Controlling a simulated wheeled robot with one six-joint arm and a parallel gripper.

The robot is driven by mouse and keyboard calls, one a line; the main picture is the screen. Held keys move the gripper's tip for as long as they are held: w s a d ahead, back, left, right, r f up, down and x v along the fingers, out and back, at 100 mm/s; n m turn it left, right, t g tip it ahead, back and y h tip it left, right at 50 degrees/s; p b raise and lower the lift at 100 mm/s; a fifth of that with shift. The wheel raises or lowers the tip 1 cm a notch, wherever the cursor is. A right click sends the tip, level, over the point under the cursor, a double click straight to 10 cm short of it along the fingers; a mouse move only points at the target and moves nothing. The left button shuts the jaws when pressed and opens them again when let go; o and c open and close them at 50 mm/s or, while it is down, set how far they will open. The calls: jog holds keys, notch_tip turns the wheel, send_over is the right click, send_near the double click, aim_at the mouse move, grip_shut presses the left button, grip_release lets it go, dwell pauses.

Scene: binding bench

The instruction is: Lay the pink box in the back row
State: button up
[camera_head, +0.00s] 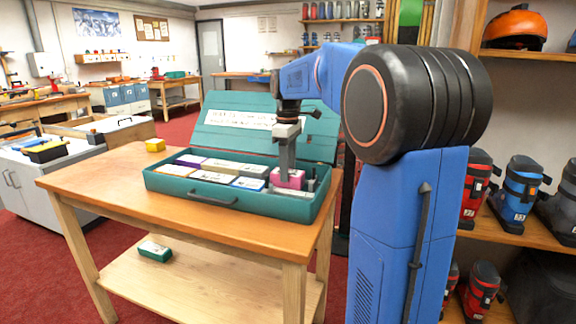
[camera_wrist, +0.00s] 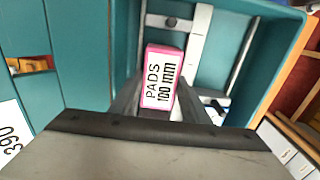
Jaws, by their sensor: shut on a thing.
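The pink box (camera_head: 288,179) has a white top label that reads "PADS 100 mm" in the wrist view (camera_wrist: 160,80). My gripper (camera_head: 288,166) is shut on it, with one finger on each side, as the wrist view also shows (camera_wrist: 155,95). The box is at the right part of the open teal case (camera_head: 205,197), to the right of the other boxes. I cannot tell whether it touches the case floor. The back row holds a purple-edged box (camera_head: 190,160) and pale boxes (camera_head: 222,166). Part of the back row's right end is hidden behind my gripper.
The case's lid (camera_head: 240,140) stands open at the back. More white-topped boxes (camera_head: 212,177) fill the front row. A green box (camera_head: 155,251) lies on the lower shelf. Boot shelves stand at right.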

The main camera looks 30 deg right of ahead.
jog(key=shift+f, duration=0.2)
dwell(0.6)
jog(key=o, duration=1.2)
jog(key=shift+o, duration=0.2)
notch_tip(320, 180, up, 17)
jog(key=shift+r, duration=0.2)
